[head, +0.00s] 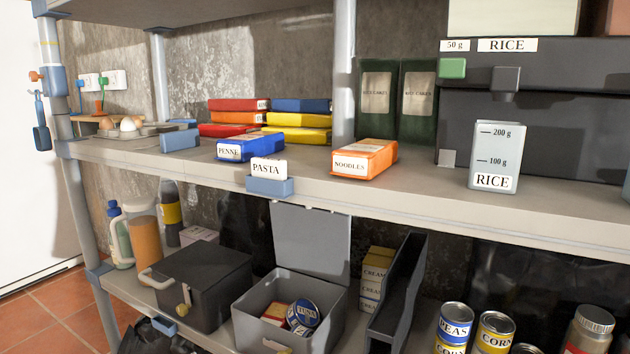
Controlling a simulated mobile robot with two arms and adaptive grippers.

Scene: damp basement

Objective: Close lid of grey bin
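The grey bin (256,299) stands on the lower shelf, near the middle bottom of the head view. Its lid (312,243) is open and stands nearly upright at the back of the bin, its top edge close under the upper shelf. Inside the bin I see a can labelled TUNA (305,312) and a red packet (275,310). The contents are partly hidden by the front wall. Neither of my grippers shows in this view.
A dark lidded box (205,280) with a latch stands left of the bin. A dark upright holder (400,290) and cream boxes (376,272) stand right of it. The upper shelf edge (370,205) overhangs, with a PASTA label (268,170) above the lid.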

